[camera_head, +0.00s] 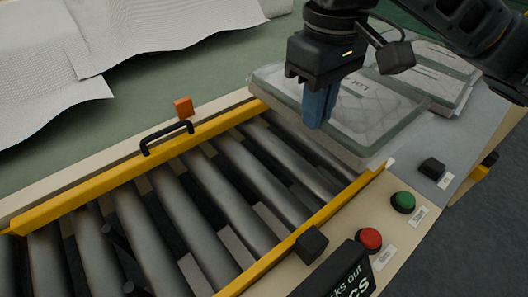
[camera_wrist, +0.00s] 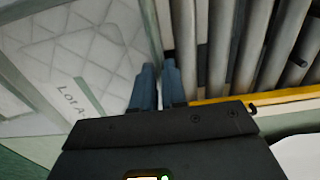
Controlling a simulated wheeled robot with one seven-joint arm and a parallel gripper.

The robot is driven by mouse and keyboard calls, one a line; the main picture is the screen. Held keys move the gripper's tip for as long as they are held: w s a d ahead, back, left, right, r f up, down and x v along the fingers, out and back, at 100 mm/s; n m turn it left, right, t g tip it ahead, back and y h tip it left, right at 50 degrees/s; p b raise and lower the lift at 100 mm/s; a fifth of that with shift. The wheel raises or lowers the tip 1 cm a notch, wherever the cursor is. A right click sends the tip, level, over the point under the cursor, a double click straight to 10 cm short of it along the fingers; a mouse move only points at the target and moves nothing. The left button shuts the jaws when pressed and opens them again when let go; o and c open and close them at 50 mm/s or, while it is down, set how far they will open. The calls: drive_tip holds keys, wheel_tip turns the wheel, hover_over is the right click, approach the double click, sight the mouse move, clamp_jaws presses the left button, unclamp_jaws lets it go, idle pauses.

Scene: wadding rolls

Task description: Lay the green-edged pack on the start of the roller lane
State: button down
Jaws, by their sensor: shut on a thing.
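The green-edged pack (camera_head: 377,118) is a flat, clear-wrapped quilted white pad with a grey-green border and a printed lot label. It lies tilted in the picture at the right end of the roller lane (camera_head: 190,195), its near part over the last rollers. Whether it touches them I cannot tell. My gripper (camera_head: 318,122) points down at the pack's roller-side edge, its blue fingers close together and shut on that edge. In the wrist view, the pack (camera_wrist: 95,50) is left of the fingers (camera_wrist: 158,88), and rollers (camera_wrist: 225,45) are to the right.
Yellow rails (camera_head: 95,192) border the lane, with a black handle (camera_head: 167,137) and an orange block (camera_head: 183,107) at the far side. More wrapped packs (camera_head: 440,75) lie behind on the grey surface. Green (camera_head: 403,202) and red (camera_head: 370,239) buttons sit at front right. The visible rollers at left are mostly clear.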

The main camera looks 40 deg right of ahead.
drive_tip(key=shift+w+a+f, duration=0.6)
drive_tip(key=shift+a+f, duration=0.5)
drive_tip(key=shift+f, duration=0.35)
drive_tip(key=shift+w+a+f, duration=0.55)
drive_tip(key=shift+a+f, duration=0.6)
drive_tip(key=shift+f, duration=0.25)
drive_tip(key=shift+w+a+f, duration=0.6)
drive_tip(key=shift+a+f, duration=0.5)
drive_tip(key=shift+f, duration=0.35)
drive_tip(key=shift+f, duration=0.45)
drive_tip(key=shift+f+b, duration=0.2)
drive_tip(key=shift+b, duration=0.1)
drive_tip(key=c, duration=1.2)
unclamp_jaws()
drive_tip(key=shift+o, duration=0.2)
wheel_tip(320, 180, up, 13)
drive_tip(key=p, duration=0.1)
drive_tip(key=shift+r+p, duration=0.15)
drive_tip(key=shift+p, duration=0.2)
